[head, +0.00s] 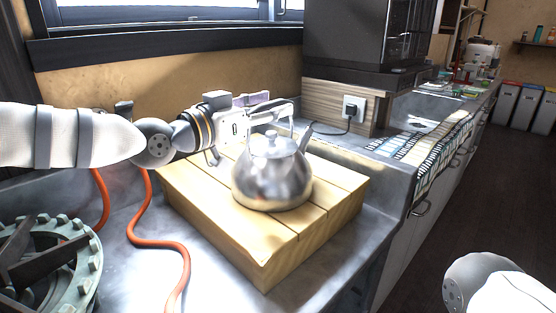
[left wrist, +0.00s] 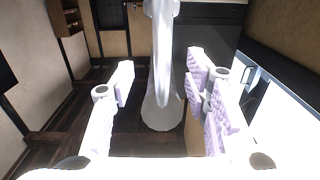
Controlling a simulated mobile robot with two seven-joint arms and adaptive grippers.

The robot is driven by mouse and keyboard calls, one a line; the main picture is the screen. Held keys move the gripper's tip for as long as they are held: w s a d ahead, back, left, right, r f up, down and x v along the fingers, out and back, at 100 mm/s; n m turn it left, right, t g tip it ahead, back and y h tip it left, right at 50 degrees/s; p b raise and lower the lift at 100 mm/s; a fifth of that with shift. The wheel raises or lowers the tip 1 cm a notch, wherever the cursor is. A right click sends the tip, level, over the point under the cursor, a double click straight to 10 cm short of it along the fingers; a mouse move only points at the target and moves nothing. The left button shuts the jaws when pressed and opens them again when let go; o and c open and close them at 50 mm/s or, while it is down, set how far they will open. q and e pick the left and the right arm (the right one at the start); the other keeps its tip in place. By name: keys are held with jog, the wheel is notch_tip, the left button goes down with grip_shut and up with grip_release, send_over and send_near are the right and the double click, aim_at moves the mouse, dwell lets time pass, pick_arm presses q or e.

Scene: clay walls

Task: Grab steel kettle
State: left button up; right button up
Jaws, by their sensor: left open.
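The steel kettle (head: 272,185) stands upright on a slatted wooden block (head: 265,258) in the head view, its spout pointing right. My left gripper (head: 272,108) comes in from the left, just above the kettle's lid, at the height of its handle. Its jaws are open. Contact with either finger cannot be told. Only a part of my right arm shows at the lower right; its gripper is out of view.
An orange hose (head: 183,255) runs along the grey counter, left of the block. A green toothed ring (head: 85,262) lies at the lower left. A striped cloth (head: 437,150) hangs over the counter edge.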

pick_arm(q)
jog(key=shift+w+d+f, duration=0.15)
jog(key=shift+w+d, duration=0.3)
jog(key=shift+w, duration=0.1)
grip_shut()
jog(key=shift+r, duration=0.35)
